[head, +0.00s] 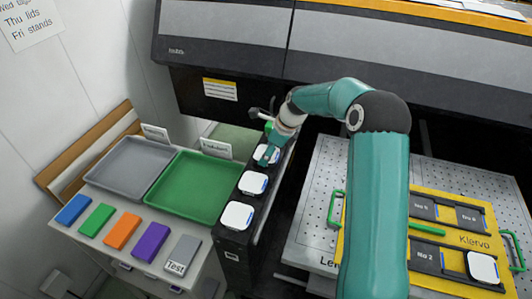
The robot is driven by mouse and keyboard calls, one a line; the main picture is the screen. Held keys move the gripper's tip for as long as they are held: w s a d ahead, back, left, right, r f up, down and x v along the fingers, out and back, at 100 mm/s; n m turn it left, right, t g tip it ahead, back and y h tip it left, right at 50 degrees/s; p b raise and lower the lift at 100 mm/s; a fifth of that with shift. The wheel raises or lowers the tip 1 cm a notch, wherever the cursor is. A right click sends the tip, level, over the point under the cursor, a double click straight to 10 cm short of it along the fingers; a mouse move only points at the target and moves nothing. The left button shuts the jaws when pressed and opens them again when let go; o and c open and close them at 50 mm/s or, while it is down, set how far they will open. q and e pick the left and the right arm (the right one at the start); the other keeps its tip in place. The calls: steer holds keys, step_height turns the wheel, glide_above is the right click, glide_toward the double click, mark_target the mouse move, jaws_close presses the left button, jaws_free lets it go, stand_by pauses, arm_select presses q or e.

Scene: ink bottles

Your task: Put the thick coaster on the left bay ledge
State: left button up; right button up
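Several white, rounded-square pieces that look like coasters are in view. Three sit in a row on a narrow black ledge: a near one (237,215), a middle one (253,183) and a far one (267,152). Another white square (482,267) lies on the yellow board at the lower right. I cannot tell which is the thick coaster. My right arm reaches in from the bottom, right of centre, and bends left. Its gripper (263,116) is above the far end of the black ledge, by the far white piece. Its fingers are too small to read. My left gripper is out of view.
A grey tray (104,170) and a green tray (170,205) stand on the left bench. Blue, green, orange, purple and grey blocks line its front. A perforated plate (318,215) carries the yellow board (455,208). A large dark machine (225,58) stands behind.

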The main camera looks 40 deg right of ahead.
steer(key=o, duration=1.3)
steer(key=b+v, duration=0.1)
steer(key=v, duration=1.1)
